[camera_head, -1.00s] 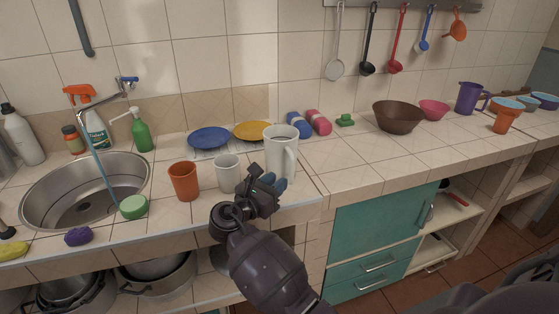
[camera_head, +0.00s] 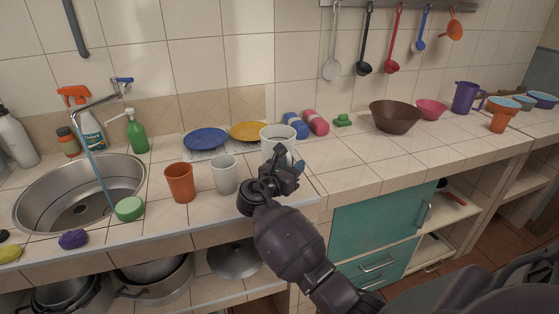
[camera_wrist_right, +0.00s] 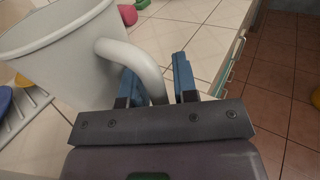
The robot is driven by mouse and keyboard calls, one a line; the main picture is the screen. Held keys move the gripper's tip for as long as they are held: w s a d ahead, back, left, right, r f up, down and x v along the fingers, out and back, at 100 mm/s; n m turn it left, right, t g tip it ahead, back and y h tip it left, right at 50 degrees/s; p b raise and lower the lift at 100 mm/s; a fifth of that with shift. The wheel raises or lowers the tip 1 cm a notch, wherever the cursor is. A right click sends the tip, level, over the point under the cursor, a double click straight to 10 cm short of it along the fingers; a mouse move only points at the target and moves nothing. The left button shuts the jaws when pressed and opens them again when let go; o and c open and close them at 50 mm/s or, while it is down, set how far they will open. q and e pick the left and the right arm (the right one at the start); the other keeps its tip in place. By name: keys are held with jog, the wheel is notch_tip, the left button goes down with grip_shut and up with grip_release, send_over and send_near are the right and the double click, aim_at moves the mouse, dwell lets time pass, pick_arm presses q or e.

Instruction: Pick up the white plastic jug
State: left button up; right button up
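The white plastic jug (camera_head: 272,147) stands upright on the tiled counter, near the front edge. My right gripper (camera_head: 290,162) is in front of it at its handle side and hides its lower part in the head view. In the right wrist view the jug's body (camera_wrist_right: 72,62) is at upper left. Its curved handle (camera_wrist_right: 138,62) runs down between the two blue fingers of my right gripper (camera_wrist_right: 158,82). The fingers are apart, with a gap between the handle and the right finger. The handle's lower end is hidden by the gripper. My left gripper is not in view.
A white cup (camera_head: 225,175) and an orange cup (camera_head: 180,182) stand left of the jug. Blue (camera_head: 206,139) and yellow (camera_head: 251,131) plates lie behind. Blue and pink rolled items (camera_head: 317,122) lie behind right. The counter (camera_head: 345,165) right of the jug is clear.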

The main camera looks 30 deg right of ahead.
grip_shut()
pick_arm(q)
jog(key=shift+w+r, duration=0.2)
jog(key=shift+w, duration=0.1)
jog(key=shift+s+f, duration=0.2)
pick_arm(e)
jog(key=shift+r, duration=0.15)
jog(key=shift+r, duration=0.4)
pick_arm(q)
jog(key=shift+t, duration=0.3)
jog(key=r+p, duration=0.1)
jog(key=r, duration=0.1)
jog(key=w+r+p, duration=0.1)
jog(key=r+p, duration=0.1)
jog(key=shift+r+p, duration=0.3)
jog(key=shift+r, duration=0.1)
pick_arm(e)
notch_tip(320, 180, up, 19)
